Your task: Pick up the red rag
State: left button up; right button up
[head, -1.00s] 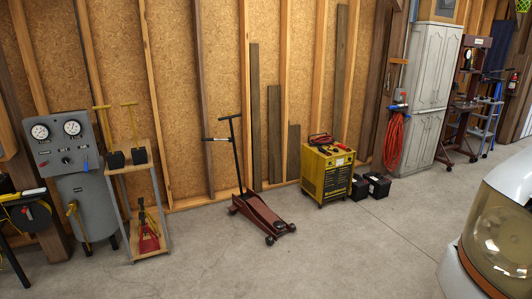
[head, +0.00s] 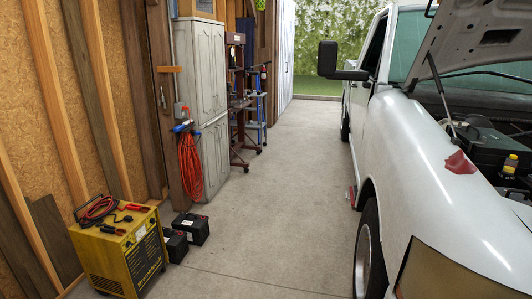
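The red rag (head: 460,163) lies crumpled on the white truck's fender (head: 424,148), beside the open engine bay on the right of the head view. It drapes over the fender's inner edge. Neither of my grippers shows in the head view.
A yellow charger (head: 118,252) and black batteries (head: 191,228) stand on the floor at the left. The truck's raised hood (head: 465,40) overhangs the bay. The concrete aisle (head: 275,185) is clear.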

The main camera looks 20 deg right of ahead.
aim_at(457, 163)
jog(key=i+l+z, duration=0.35)
jog(key=i, duration=0.3)
jog(key=i+z, duration=0.35)
jog(key=i, duration=0.25)
jog(key=i+j+z, duration=0.15)
jog(key=i+z, duration=0.15)
jog(key=i, duration=0.4)
jog(key=i+j+z, duration=0.35)
jog(key=i, duration=0.25)
jog(key=i+z, duration=0.15)
jog(key=z, duration=0.3)
jog(key=i+z, duration=0.1)
jog(key=z, duration=0.3)
jog(key=i+j+z, duration=0.1)
jog(key=z, duration=0.35)
jog(key=i+j+z, duration=0.1)
jog(key=z, duration=0.3)
jog(key=i+j+z, duration=0.15)
jog(key=z, duration=0.3)
